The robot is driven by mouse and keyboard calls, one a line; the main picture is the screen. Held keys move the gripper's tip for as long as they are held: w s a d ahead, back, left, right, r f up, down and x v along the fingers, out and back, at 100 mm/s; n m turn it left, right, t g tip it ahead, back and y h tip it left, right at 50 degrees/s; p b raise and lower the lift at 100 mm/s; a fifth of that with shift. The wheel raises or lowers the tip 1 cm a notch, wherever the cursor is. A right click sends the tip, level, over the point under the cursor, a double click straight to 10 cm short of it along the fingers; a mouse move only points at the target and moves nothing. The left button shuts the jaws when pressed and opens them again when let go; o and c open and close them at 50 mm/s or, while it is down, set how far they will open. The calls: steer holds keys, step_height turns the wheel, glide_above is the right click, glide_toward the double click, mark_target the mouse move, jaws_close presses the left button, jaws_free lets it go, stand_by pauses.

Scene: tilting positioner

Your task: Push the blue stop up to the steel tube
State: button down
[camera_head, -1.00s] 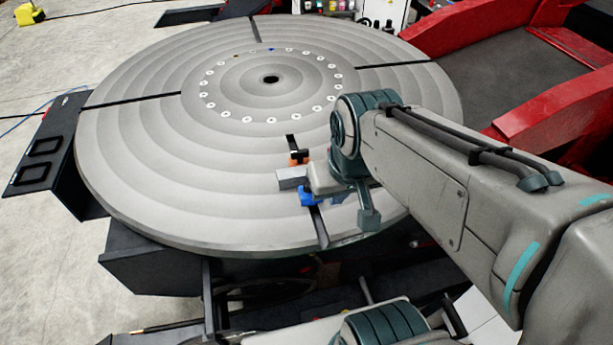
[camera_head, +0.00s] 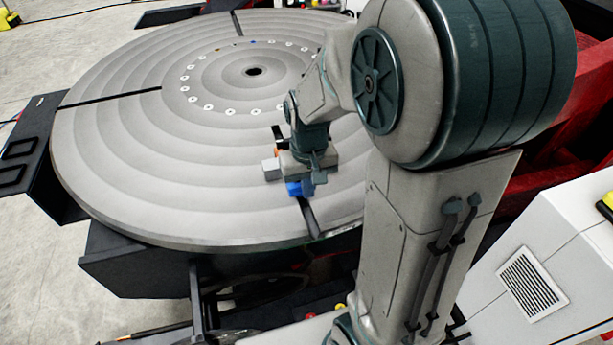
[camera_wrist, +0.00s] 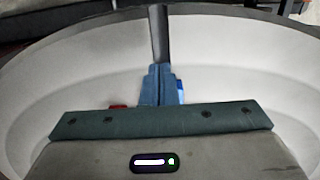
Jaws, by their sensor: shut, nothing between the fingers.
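The blue stop (camera_head: 293,188) sits on the dark radial slot of the round table, on the rim side of the steel tube. The steel tube (camera_head: 270,169) shows as a pale grey square end left of my gripper; its remainder is largely hidden. My gripper (camera_head: 316,170) is shut and empty, low over the slot beside the stop. In the wrist view, its teal fingers (camera_wrist: 160,75) point along the slot, and a sliver of the blue stop (camera_wrist: 181,90) shows right of them. I cannot tell whether fingers and stop touch, or whether stop and tube do.
An orange stop (camera_head: 277,151) lies on the tube's hub side, partly hidden; a red bit (camera_wrist: 117,106) shows in the wrist view. The ringed grey table (camera_head: 130,150) is otherwise mostly clear. My arm covers the right side. A white cabinet (camera_head: 540,260) stands lower right.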

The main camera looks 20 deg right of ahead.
mark_target(298, 185)
step_height(298, 185, down, 6)
steer(key=shift+r, duration=0.15)
steer(key=w+p, duration=0.1)
steer(key=w, duration=0.2)
steer(key=shift+w, duration=0.55)
